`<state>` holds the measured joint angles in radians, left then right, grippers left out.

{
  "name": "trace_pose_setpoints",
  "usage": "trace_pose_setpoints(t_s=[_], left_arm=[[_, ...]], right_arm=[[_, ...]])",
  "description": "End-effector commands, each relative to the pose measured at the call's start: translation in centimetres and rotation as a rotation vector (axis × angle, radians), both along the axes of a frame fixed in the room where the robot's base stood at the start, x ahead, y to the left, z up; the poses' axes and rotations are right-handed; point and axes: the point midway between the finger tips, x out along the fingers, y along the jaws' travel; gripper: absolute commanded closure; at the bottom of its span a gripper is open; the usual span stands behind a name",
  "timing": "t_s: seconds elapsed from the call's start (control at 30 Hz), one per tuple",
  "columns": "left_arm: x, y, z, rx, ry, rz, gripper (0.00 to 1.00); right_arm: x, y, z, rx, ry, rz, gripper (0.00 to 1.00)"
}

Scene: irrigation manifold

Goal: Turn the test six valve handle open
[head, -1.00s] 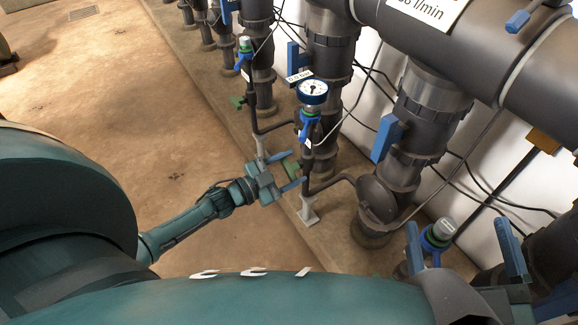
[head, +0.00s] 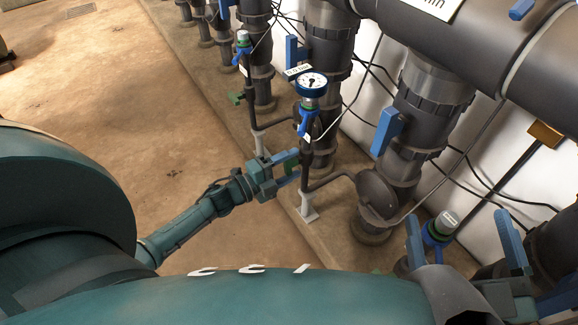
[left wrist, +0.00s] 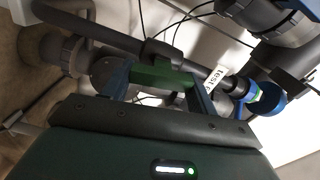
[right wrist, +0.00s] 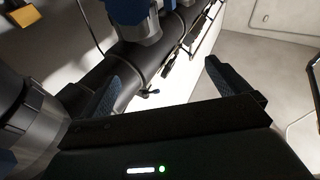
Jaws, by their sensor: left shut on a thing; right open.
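The green valve handle (head: 291,167) is on the thin dark test pipe below the round pressure gauge (head: 311,84). My left gripper (head: 288,167) is shut on this handle. In the left wrist view the green handle (left wrist: 163,78) lies crosswise between the two blue fingers, against the dark pipe. A white label (left wrist: 214,80) beside it reads "test"; its number is too small to be sure of. My right gripper (head: 462,246) is open and empty at the lower right. In the right wrist view its fingers (right wrist: 165,85) are wide apart with nothing between them.
Another green handle (head: 236,98) is on a thin pipe farther back. Thick dark vertical pipes with blue handles (head: 388,131) stand along the wall, under a large horizontal pipe (head: 470,45). Thin cables hang between them. The brown floor (head: 130,110) at left is clear.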

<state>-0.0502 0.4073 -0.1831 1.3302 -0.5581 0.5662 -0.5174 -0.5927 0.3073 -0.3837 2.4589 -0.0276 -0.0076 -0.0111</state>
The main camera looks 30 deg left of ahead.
Motion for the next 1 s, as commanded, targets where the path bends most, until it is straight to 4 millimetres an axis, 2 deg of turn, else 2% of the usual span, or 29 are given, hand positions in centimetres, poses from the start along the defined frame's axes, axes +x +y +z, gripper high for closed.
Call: trace_pose_setpoints(t_s=[0.33,0.9,0.93,1.0], left_arm=[[-0.1,0.0,-0.2,0.129,-0.075,0.0,0.65],[-0.1,0.0,-0.2,0.156,-0.09,0.0,0.65],[-0.1,0.0,-0.2,0.156,-0.09,0.0,0.4],[-0.1,0.0,-0.2,0.156,-0.09,0.0,0.34]], right_arm=[[-0.1,0.1,0.8,0.008,-0.04,0.008,0.0],[0.3,0.0,1.0,0.004,-0.059,0.004,0.0],[0.3,0.0,1.0,0.003,-0.058,0.004,0.0],[0.3,-0.1,1.0,0.004,-0.057,0.004,0.0]])
